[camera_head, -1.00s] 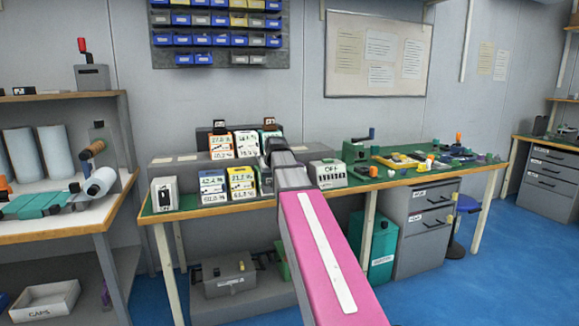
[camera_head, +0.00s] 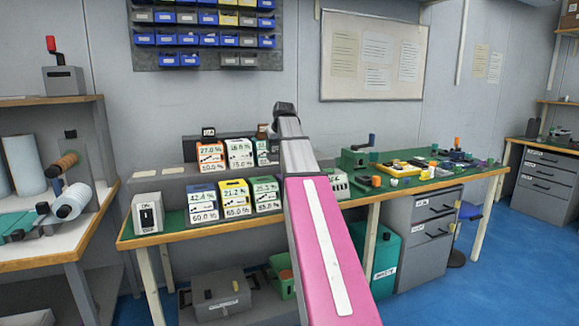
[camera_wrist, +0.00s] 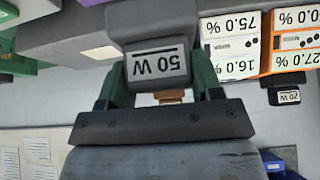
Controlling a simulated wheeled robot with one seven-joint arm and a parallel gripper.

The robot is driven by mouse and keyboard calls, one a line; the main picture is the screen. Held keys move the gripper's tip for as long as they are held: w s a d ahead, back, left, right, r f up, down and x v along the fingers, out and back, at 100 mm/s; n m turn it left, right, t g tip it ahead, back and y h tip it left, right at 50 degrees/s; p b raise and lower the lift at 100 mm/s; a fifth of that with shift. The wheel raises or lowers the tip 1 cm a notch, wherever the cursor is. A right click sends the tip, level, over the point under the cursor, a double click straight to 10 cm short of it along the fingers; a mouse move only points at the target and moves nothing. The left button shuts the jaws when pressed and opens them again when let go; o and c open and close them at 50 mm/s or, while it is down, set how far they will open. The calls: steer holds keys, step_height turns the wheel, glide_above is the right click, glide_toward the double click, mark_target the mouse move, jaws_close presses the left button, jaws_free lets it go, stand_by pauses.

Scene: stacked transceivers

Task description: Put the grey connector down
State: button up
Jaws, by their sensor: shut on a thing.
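The grey connector (camera_wrist: 158,65), labelled "50 W", is between the two green fingers of my gripper (camera_wrist: 160,88) in the wrist view, which shows the scene upside down. My gripper is shut on it. In the head view my arm's dark end (camera_head: 284,108) is above the stacked transceivers; the connector cannot be made out there. An orange-edged transceiver (camera_head: 210,156) stands in the back row and carries a small dark "20 W" connector (camera_head: 209,133), also in the wrist view (camera_wrist: 286,97). A white-faced transceiver (camera_head: 239,153) is beside it.
A front row of transceivers, including a yellow-edged one (camera_head: 236,198), stands on the green bench (camera_head: 175,222). A grey switch box (camera_head: 147,213) is at its left end. Tools and small parts around a yellow tray (camera_head: 400,167) fill the right side. A whiteboard (camera_head: 371,56) hangs behind.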

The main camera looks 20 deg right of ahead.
steer(key=shift+w+d+f, duration=0.4)
steer(key=shift+d+f, duration=0.8)
steer(key=shift+f, duration=0.25)
steer(key=shift+w+d+f, duration=0.45)
steer(key=shift+d+f, duration=0.75)
steer(key=shift+f, duration=0.2)
steer(key=shift+w+d+f, duration=0.4)
steer(key=shift+d+f, duration=0.8)
steer(key=shift+f, duration=0.25)
steer(key=shift+f, duration=0.1)
steer(key=o, duration=1)
steer(key=v, duration=1.2)
